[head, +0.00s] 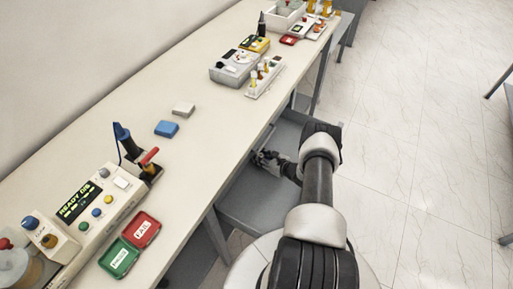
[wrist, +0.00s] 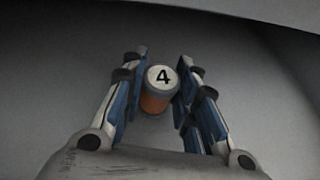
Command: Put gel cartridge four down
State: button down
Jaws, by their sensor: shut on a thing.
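Gel cartridge four (wrist: 154,103) shows in the wrist view as a small cylinder with a white round top marked "4" and an orange side. My gripper (wrist: 155,88) is shut on it, with one blue-lined finger on each side. In the head view my gripper (head: 265,158) is low beside the workbench, over a grey drawer or tray (head: 250,205) below the bench top. The cartridge cannot be made out in the head view. The wrist view shows a plain dark grey surface around it; I cannot tell whether the cartridge touches that surface.
The bench top (head: 180,80) rises beside my gripper, its edge close by. On it are a control box (head: 85,205), a red tray (head: 142,229), a green tray (head: 119,257), a blue block (head: 166,128) and a rack (head: 264,77). Open floor (head: 420,150) lies to the right.

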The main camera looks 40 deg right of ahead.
jog(key=shift+w+f, duration=0.15)
jog(key=shift+w, duration=0.05)
jog(key=shift+s, duration=0.25)
jog(key=shift+f, duration=0.1)
jog(key=c, duration=1.2)
grip_release()
jog(key=shift+c, duration=0.2)
jog(key=shift+r, duration=0.2)
jog(key=shift+s+r, duration=0.1)
jog(key=shift+r, duration=0.05)
jog(key=p+v, duration=1)
jog(key=p, duration=0.2)
jog(key=shift+s+d+r, duration=0.1)
jog(key=shift+s+r, duration=0.05)
jog(key=shift+r, duration=0.05)
jog(key=shift+s+p, duration=0.45)
jog(key=shift+s, duration=0.15)
jog(key=shift+d, duration=0.1)
